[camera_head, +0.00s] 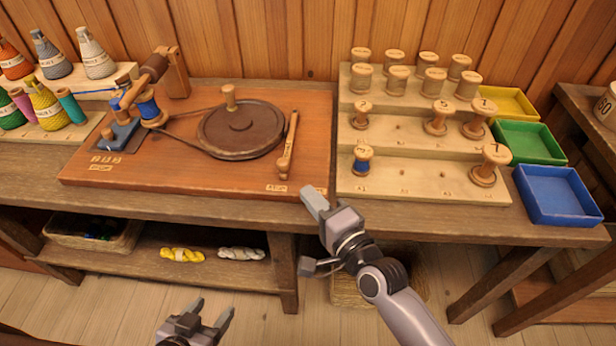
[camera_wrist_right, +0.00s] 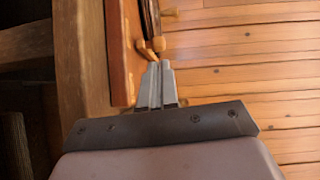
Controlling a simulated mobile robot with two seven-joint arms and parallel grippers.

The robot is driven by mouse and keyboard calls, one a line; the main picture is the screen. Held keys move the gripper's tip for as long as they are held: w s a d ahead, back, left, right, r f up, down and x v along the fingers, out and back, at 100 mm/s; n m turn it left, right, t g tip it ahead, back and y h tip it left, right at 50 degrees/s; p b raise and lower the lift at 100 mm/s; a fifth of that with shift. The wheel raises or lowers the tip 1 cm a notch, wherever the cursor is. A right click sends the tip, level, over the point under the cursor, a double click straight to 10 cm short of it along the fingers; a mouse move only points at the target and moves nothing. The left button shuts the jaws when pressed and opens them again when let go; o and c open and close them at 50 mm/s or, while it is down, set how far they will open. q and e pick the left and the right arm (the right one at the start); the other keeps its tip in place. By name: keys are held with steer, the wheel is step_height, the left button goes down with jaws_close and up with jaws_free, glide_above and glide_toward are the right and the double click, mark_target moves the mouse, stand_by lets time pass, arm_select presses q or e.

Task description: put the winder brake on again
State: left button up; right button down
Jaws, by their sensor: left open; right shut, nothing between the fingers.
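The winder board (camera_head: 210,184) is a flat reddish wooden base on the bench. It carries a dark brown wheel (camera_head: 240,138) with an upright peg handle and a belt running to a blue spool (camera_head: 149,110) at the left. A pale wooden lever (camera_head: 289,142), which looks like the brake, lies right of the wheel, apart from its rim in the picture. My left gripper (camera_head: 211,312) is open and empty, low before the bench.
A stepped rack (camera_head: 422,184) with several wooden spools stands right of the board. Yellow, green and blue trays (camera_head: 557,196) are beyond it. Thread cones (camera_head: 97,62) stand at the left. Skeins (camera_head: 182,255) lie on the lower shelf.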

steer(key=shift+s+d+r+p, duration=0.1)
steer(key=shift+s+d+p, duration=0.2)
steer(key=shift+s, duration=0.65)
steer(key=shift+s+d+p, duration=0.25)
steer(key=shift+s+p, duration=0.05)
steer(key=shift+s, duration=0.65)
steer(key=shift+s+d+r+p, duration=0.1)
steer(key=shift+s+d+p, duration=0.2)
steer(key=shift+s, duration=0.65)
steer(key=shift+f, duration=0.1)
